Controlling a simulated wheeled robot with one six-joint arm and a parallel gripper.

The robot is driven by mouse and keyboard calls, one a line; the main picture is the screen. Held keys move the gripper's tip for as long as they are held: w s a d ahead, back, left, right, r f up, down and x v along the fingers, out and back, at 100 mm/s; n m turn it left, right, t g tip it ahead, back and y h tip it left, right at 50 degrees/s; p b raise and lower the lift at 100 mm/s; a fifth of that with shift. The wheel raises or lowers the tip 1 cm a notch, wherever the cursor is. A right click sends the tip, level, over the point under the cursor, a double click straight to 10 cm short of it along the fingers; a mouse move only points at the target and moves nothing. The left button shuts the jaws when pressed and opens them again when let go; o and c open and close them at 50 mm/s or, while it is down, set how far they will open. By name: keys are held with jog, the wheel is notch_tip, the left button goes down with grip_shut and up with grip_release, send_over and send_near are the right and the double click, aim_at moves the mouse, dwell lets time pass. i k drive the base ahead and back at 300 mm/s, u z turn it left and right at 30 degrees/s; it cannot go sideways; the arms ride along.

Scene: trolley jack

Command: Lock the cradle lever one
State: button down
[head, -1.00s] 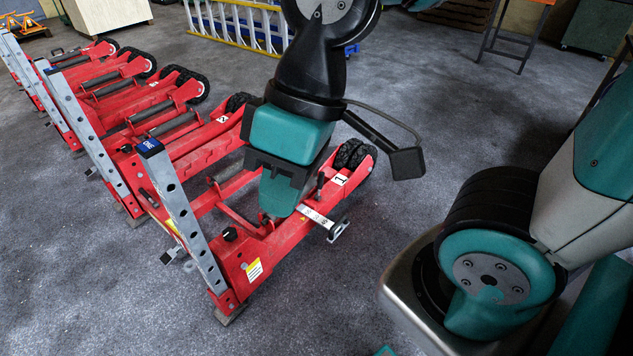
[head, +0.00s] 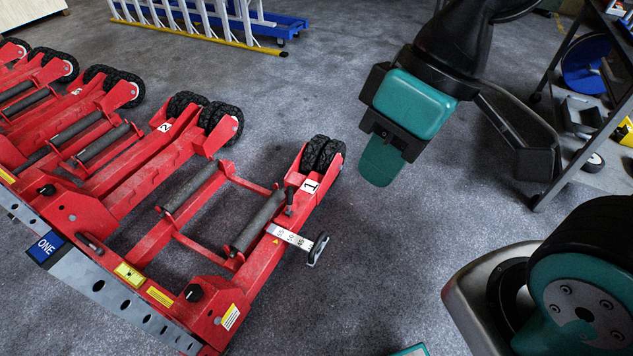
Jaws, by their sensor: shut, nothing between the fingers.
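The red trolley jack marked ONE (head: 150,225) lies on the floor at left centre in the head view, with a "1" label (head: 310,186) near its black wheels (head: 322,153). A small dark upright lever (head: 289,197) stands beside that label; I cannot tell its lock state. A silver scale bar (head: 290,237) sticks out of the jack's side, with a grey and black end piece (head: 318,248). A black knob (head: 193,293) sits on the front beam. My gripper (head: 380,165) is shut and empty, above the floor right of the wheels and apart from the jack.
More red jacks, one labelled "2" (head: 164,127), stand to the left. A ladder on a blue base (head: 275,22) lies at the back. A dark shelf rack (head: 575,110) stands at right.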

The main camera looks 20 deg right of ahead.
aim_at(290, 189)
jog(key=z, duration=0.2)
jog(key=i, duration=1.1)
jog(key=u, duration=0.45)
